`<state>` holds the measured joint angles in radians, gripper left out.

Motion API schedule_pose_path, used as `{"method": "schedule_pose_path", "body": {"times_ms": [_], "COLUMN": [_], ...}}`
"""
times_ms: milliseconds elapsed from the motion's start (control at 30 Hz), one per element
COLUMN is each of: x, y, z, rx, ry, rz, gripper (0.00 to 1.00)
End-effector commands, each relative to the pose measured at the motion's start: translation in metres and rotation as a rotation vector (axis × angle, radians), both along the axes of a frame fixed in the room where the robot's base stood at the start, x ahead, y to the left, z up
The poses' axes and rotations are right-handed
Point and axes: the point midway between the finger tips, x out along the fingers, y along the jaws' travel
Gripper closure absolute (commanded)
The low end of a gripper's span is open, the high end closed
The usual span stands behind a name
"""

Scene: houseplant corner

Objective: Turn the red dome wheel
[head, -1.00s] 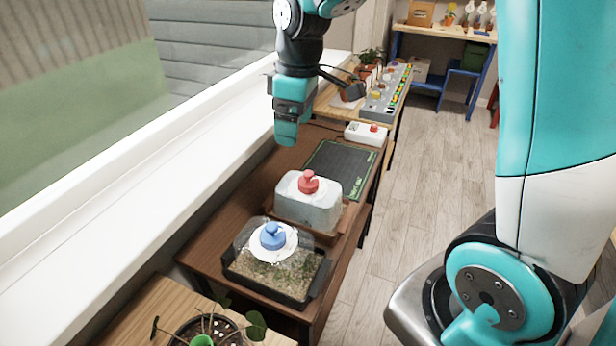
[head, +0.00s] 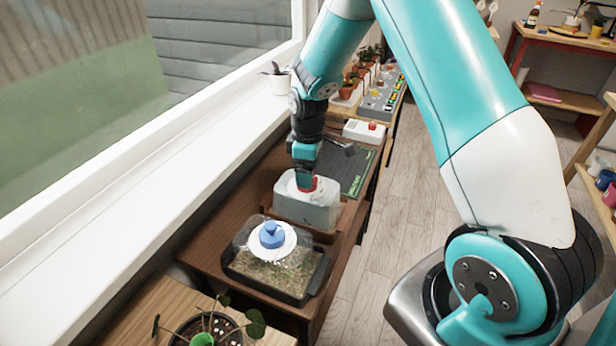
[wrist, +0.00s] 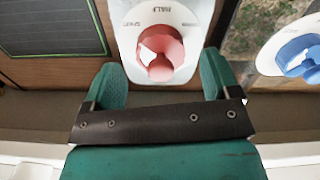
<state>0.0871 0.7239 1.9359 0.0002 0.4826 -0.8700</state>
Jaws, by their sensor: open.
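The red dome wheel (wrist: 160,52) sits on a white round dial on top of a clear dome (head: 308,208). The dial has small lettering, with "HALF" readable in the wrist view. In the head view only a little of the red wheel (head: 314,184) shows beside my gripper (head: 305,184). In the wrist view my gripper (wrist: 163,82) is open, with its two green fingers to the left and right of the red wheel's near end. I see a gap between each finger and the wheel. Whether the fingertips are down at the wheel's height is hard to tell.
A blue wheel (head: 271,234) tops a second dome over a planted tray (head: 280,277) in front. A dark mat (head: 358,184) and a white box with a red button (head: 365,131) lie behind. The window sill (head: 130,180) runs along the left.

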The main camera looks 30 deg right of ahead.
Motion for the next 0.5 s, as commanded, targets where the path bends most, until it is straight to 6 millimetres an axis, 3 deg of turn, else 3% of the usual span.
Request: {"method": "schedule_pose_path", "body": {"times_ms": [200,500], "x": [0.0,0.0], "y": [0.0,0.0], "z": [-0.026,-0.031], "rx": [0.001,0.0], "ry": [0.001,-0.001], "rz": [0.0,-0.001], "gripper": [0.18,0.18]}}
